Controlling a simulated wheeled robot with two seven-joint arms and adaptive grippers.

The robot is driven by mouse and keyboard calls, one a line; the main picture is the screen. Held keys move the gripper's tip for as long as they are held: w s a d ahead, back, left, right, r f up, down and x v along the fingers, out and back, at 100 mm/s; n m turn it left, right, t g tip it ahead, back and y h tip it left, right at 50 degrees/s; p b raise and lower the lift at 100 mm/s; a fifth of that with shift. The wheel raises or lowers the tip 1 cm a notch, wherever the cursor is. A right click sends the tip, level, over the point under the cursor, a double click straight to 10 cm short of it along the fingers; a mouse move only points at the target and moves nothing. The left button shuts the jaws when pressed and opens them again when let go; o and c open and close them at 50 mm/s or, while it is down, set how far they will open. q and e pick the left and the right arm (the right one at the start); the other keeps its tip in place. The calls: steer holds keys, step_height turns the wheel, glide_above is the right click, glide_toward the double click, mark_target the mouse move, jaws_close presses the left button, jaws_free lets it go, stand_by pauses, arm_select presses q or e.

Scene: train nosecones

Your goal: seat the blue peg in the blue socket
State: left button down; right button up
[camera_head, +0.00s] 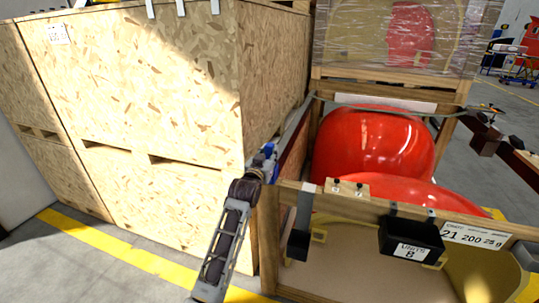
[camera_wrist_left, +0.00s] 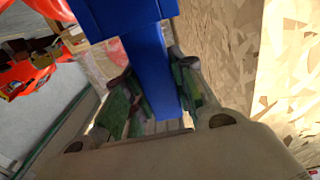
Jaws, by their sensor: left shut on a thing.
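My left gripper (camera_head: 264,166) reaches up from the bottom of the head view, close to the corner of a chipboard crate. It is shut on the blue peg (camera_head: 269,150), which shows only as a small blue patch there. In the left wrist view the peg (camera_wrist_left: 148,75) is a long blue bar between the greenish finger pads of my left gripper (camera_wrist_left: 156,90). A wider blue part (camera_wrist_left: 115,18) sits at its upper end; I cannot tell if it belongs to the peg. I cannot make out a blue socket for certain. My right gripper is not in view.
A large chipboard crate (camera_head: 140,120) fills the left, close beside my left gripper. An open wooden crate (camera_head: 400,210) with red nosecones (camera_head: 375,145) stands at right. A black box (camera_head: 410,238) hangs on its front rail. A yellow line (camera_head: 130,255) crosses the floor.

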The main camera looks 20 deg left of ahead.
arm_select(q)
steer(key=c, duration=1.3)
jaws_free()
steer(key=shift+o, duration=0.6)
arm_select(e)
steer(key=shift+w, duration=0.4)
